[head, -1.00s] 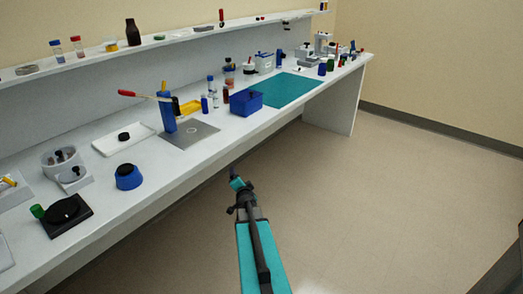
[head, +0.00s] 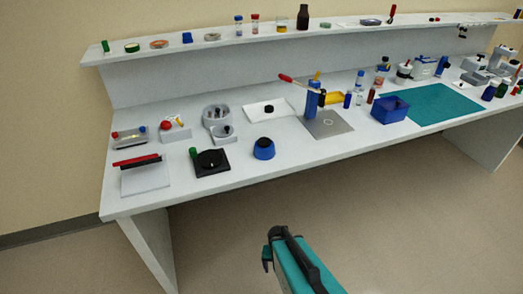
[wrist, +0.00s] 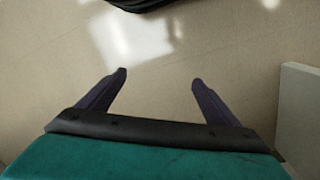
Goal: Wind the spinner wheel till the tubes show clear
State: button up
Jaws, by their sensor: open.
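A grey round housing (head: 215,115) with small tubes inside stands on the bench, left of centre in the head view. A smaller grey round part with a black knob (head: 223,132) joins its front; this looks like the spinner and its wheel. The tubes are too small to tell whether they are clear. My gripper (head: 268,255) is in front of the bench, low in the head view, well away from the spinner. In the wrist view my gripper (wrist: 157,78) is open and empty, with bare floor between its fingers.
A black plate with a disc and green knob (head: 211,162) lies in front of the spinner. A blue round object with a black top (head: 264,149) stands to its right. A white tray (head: 284,112) lies behind. The floor before the bench (head: 215,235) is clear.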

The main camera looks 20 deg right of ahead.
jog(key=s+a+r+n+g+p, duration=0.1)
jog(key=s+a+r+n+g, duration=0.1)
jog(key=s+a, duration=0.2)
jog(key=s+a+r+n+g+p, duration=0.2)
jog(key=s+a, duration=0.3)
jog(key=s, duration=0.5)
jog(key=shift+s+a+n+g+y, duration=0.2)
jog(key=shift+s+n+g+y, duration=0.25)
jog(key=shift+n, duration=0.35)
jog(key=shift+w, duration=0.15)
